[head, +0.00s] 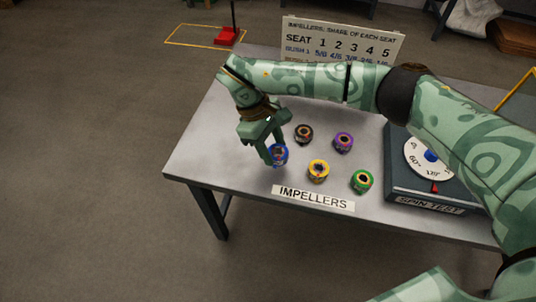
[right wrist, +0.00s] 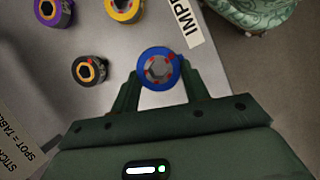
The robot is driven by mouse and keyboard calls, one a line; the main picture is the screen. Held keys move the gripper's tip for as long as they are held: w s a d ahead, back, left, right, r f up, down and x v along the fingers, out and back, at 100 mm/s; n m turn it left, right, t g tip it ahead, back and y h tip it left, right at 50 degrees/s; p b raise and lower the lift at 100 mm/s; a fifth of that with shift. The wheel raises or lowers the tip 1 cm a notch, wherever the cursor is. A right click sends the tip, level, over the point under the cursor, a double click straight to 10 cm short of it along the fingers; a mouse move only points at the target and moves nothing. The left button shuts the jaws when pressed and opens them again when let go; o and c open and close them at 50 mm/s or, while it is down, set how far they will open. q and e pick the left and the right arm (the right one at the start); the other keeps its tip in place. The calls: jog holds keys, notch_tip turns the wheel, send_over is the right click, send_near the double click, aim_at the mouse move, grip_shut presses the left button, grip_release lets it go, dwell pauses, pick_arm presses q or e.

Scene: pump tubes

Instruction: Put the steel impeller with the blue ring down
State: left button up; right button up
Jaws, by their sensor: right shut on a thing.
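The steel impeller with the blue ring (head: 278,155) is at the left of the group of impellers in the head view. My right gripper (head: 272,157) is shut on it, reaching down from above. In the right wrist view the blue-ringed impeller (right wrist: 159,69) sits between the two fingertips of the right gripper (right wrist: 158,78), its steel centre facing the camera. It is at or close to the grey table top (head: 235,150); I cannot tell whether it touches. My left gripper is not in view.
Impellers with black (head: 303,133), purple (head: 343,142), yellow (head: 318,170) and green (head: 361,181) rings stand to the right. An IMPELLERS label (head: 313,198) lies along the front edge. The spin-test unit (head: 425,200) is at the right. The table's left part is clear.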

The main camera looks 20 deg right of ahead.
jog(key=shift+w+f, duration=0.25)
jog(key=shift+f, duration=0.1)
jog(key=f+b, duration=0.2)
jog(key=f, duration=0.1)
jog(key=shift+w+a+b, duration=0.1)
jog(key=shift+w+b, duration=0.1)
jog(key=shift+b, duration=0.15)
jog(key=shift+f, duration=0.35)
jog(key=shift+w, duration=0.1)
jog(key=shift+r, duration=0.25)
jog(key=o, duration=1.2)
jog(key=shift+f, duration=0.15)
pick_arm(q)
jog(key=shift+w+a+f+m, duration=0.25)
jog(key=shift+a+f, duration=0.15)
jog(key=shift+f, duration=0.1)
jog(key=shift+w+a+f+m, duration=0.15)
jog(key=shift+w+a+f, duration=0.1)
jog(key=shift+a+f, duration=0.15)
